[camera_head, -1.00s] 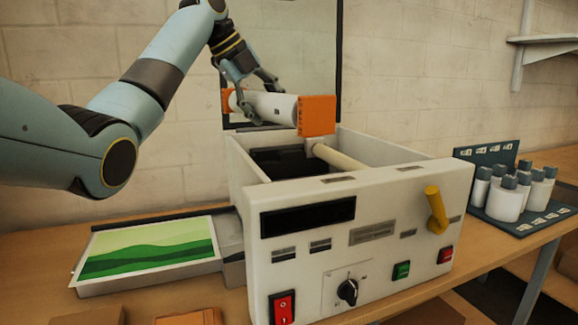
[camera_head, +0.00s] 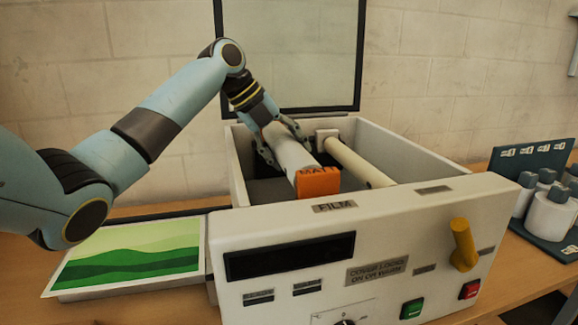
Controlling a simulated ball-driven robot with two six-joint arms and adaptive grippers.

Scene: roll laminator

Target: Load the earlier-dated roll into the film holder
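My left gripper (camera_head: 282,146) is shut around a white film roll (camera_head: 291,153) with an orange end cap (camera_head: 317,182) marked with letters that seem to read "MATT". The roll is inside the open top of the laminator (camera_head: 350,238), at its left, with the cap toward the front wall by the "FILM" label (camera_head: 334,207). I cannot tell whether the roll rests in the holder. A cream roller (camera_head: 358,163) lies to its right. No date is readable on the roll. My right gripper is not in view.
The laminator's dark-framed lid (camera_head: 290,55) stands open behind. A yellow lever (camera_head: 463,245) and green (camera_head: 411,309) and red (camera_head: 469,290) switches are on the front. A green landscape print (camera_head: 130,255) lies at left.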

